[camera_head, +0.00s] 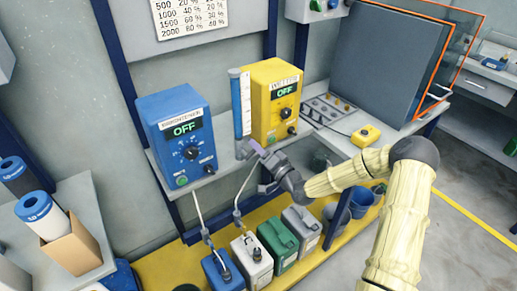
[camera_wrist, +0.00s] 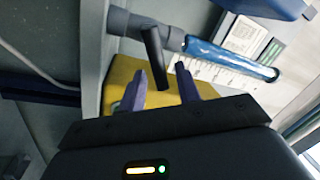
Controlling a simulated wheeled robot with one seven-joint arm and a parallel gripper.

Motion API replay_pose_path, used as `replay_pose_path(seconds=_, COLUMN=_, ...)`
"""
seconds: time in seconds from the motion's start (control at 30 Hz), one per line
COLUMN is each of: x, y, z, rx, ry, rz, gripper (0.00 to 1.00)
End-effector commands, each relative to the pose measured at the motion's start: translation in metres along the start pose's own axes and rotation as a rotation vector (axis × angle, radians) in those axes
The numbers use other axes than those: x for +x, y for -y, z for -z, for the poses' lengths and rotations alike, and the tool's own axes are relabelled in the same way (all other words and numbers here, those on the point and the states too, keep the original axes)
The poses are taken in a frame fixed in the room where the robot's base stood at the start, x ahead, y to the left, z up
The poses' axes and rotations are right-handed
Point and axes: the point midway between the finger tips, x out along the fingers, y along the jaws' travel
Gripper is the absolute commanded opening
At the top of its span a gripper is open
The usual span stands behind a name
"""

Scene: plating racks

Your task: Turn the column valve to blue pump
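The blue pump (camera_head: 180,140) and the yellow pump (camera_head: 272,100) stand on the shelf, each with a display reading OFF. Between them is an upright clear column (camera_head: 240,105) with blue liquid; it also shows in the wrist view (camera_wrist: 230,57). The valve (camera_head: 243,150) sits at the column's foot. Its dark grey handle (camera_wrist: 154,55) shows clearly in the wrist view. My gripper (camera_head: 258,152) is in front of the valve. In the wrist view my gripper (camera_wrist: 162,72) is open, with the handle's free end between its purple fingers; I see no clear contact.
Blue, white, green and grey canisters (camera_head: 278,238) stand on the yellow platform below. Tubes run down to some of them. A small yellow box (camera_head: 365,135) lies on the bench at the right, near a dark tray of knobs (camera_head: 328,108). A cardboard box (camera_head: 78,250) is at the left.

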Motion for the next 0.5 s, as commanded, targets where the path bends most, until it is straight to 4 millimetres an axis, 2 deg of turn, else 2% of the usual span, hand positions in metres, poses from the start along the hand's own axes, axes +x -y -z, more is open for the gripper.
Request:
replay_pose_path(seconds=0.17, x=-0.003, y=0.000, z=0.000, rx=-0.001, ry=0.000, rz=0.001, gripper=0.33)
replay_pose_path(seconds=0.27, x=-0.011, y=0.000, z=0.001, rx=0.000, ry=-0.001, rz=0.000, gripper=0.33)
replay_pose_path(seconds=0.5, x=-0.053, y=-0.001, z=0.001, rx=0.000, ry=0.000, rz=-0.002, gripper=0.33)
